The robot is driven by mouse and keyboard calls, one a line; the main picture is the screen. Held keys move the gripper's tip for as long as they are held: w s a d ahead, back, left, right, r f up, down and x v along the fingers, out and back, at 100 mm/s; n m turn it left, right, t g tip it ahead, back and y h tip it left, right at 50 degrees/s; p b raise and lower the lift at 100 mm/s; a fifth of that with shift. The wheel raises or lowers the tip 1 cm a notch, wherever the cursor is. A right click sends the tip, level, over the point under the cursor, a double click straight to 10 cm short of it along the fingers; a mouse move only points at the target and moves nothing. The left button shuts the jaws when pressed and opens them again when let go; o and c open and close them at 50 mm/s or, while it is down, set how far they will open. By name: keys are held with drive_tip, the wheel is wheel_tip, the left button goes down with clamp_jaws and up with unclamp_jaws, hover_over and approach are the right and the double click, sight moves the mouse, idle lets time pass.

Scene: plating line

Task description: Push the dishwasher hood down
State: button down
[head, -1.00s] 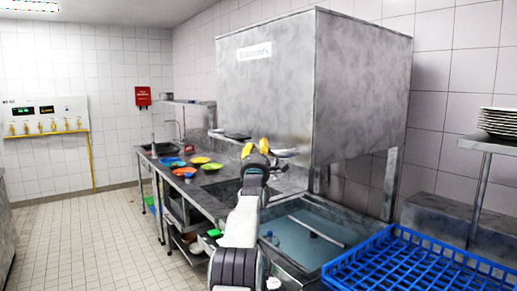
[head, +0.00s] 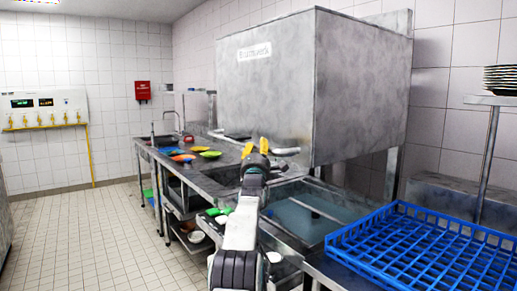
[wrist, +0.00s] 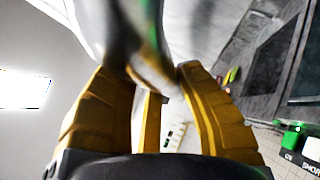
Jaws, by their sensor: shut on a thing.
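The dishwasher hood (head: 300,85) is a large grey metal box with a label on its front. In the head view it stands above the wash basin (head: 305,215), with a gap between its lower edge and the rim. My gripper (head: 256,147) is at the hood's lower front edge, shut on the hood handle (head: 288,151). In the wrist view my gripper's yellow fingers (wrist: 160,100) close around a blurred metallic part, which looks like the handle. The exact grip contact is partly hidden.
A blue rack (head: 420,254) lies on the bench at right, below a shelf with stacked plates (head: 500,78). Coloured bowls (head: 182,157) sit on the counter at left. Open tiled floor (head: 100,225) lies to the left.

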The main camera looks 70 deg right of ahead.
wheel_tip(320, 180, down, 31)
drive_tip(key=b, duration=2.5)
drive_tip(key=shift+r+b, duration=0.15)
drive_tip(key=shift+b, duration=0.25)
drive_tip(key=shift+w+d, duration=0.1)
drive_tip(key=c, duration=1.1)
unclamp_jaws()
drive_tip(key=o, duration=0.4)
drive_tip(key=shift+r, duration=0.15)
drive_tip(key=shift+c, duration=0.2)
drive_tip(key=v, duration=1.2)
